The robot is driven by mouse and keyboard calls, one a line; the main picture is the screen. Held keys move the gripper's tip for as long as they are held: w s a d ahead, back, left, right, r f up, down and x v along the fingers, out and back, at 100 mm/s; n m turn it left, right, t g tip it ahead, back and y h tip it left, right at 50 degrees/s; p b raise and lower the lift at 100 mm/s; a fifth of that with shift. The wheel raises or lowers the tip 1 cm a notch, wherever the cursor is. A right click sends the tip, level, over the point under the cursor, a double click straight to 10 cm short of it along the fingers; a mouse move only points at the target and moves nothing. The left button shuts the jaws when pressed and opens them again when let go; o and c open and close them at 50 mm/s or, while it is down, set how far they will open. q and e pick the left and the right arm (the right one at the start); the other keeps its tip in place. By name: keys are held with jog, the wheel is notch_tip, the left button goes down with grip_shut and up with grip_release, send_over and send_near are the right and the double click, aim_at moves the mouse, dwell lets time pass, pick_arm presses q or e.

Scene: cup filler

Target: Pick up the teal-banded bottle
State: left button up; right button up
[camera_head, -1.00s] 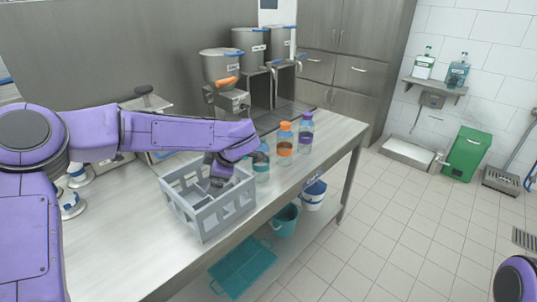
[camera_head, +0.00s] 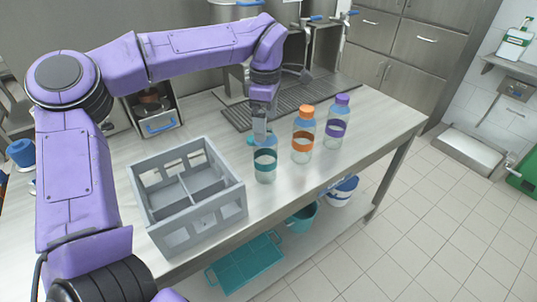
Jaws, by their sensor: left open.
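The teal-banded bottle (camera_head: 265,168) stands upright on the steel counter, to the right of the grey crate (camera_head: 217,217). It is clear, with a teal band around its middle. My left gripper (camera_head: 262,133) points down at the bottle's top from above, open. It hides most of the cap and neck; a bit of teal shows at its left. I cannot tell whether the fingers touch the bottle. My right gripper is not in view.
An orange-banded bottle (camera_head: 303,135) and a purple-banded bottle (camera_head: 335,125) stand close by on the right. A dark drain grate (camera_head: 290,103) lies behind. The crate compartments look empty. The counter's front edge is near the bottles.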

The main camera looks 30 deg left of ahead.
aim_at(265, 154)
pick_arm(q)
notch_tip(265, 154, down, 6)
jog(key=p, duration=0.1)
jog(key=shift+f, duration=0.2)
jog(key=shift+s+a, duration=0.1)
jog(key=c, duration=1.4)
jog(key=shift+r, duration=0.15)
